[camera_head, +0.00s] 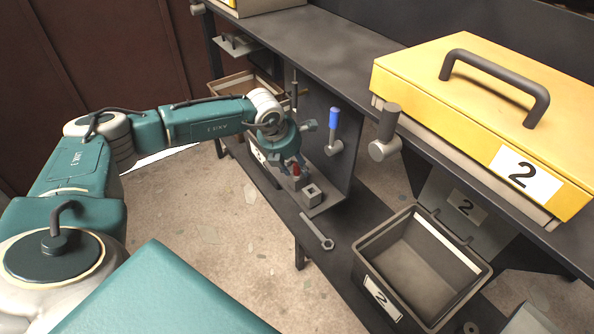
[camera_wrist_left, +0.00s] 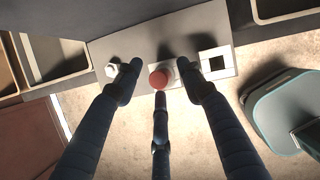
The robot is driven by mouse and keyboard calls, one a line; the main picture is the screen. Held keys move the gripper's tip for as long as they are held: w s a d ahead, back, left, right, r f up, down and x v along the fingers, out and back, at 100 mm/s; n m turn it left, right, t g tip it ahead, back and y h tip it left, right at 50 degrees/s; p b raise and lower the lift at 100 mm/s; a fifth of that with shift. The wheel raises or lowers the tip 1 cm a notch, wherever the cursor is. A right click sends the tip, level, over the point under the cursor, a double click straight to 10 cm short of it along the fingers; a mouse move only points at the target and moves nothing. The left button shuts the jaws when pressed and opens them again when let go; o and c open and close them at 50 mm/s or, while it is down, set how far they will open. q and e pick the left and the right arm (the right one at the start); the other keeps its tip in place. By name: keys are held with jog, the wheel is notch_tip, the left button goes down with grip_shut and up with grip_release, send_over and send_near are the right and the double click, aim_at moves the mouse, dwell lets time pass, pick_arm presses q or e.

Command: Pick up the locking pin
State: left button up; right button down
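A red-topped pin, which looks like the locking pin (camera_head: 296,170), stands on a small grey bracket plate (camera_head: 327,203) below the bench. In the left wrist view the round red top (camera_wrist_left: 161,78) is near the centre. My left gripper (camera_head: 288,162) points down at it, and its three dark fingers (camera_wrist_left: 160,92) are spread around the red top. The fingers look open, with gaps between the side fingers and the pin; whether the middle finger touches it I cannot tell. The pin's lower part is mostly hidden. My right gripper is not in view.
A square grey socket block (camera_head: 312,193) sits beside the pin. A blue-handled lever (camera_head: 334,122) stands close to the right. A wrench (camera_head: 317,232) lies on the lower shelf. An open grey bin (camera_head: 365,244) and a yellow lidded box (camera_head: 430,75) are further right.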

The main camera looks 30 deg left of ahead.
pick_arm(q)
grip_shut()
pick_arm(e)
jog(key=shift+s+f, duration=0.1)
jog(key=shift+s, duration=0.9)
pick_arm(q)
jog(key=shift+r, duration=0.1)
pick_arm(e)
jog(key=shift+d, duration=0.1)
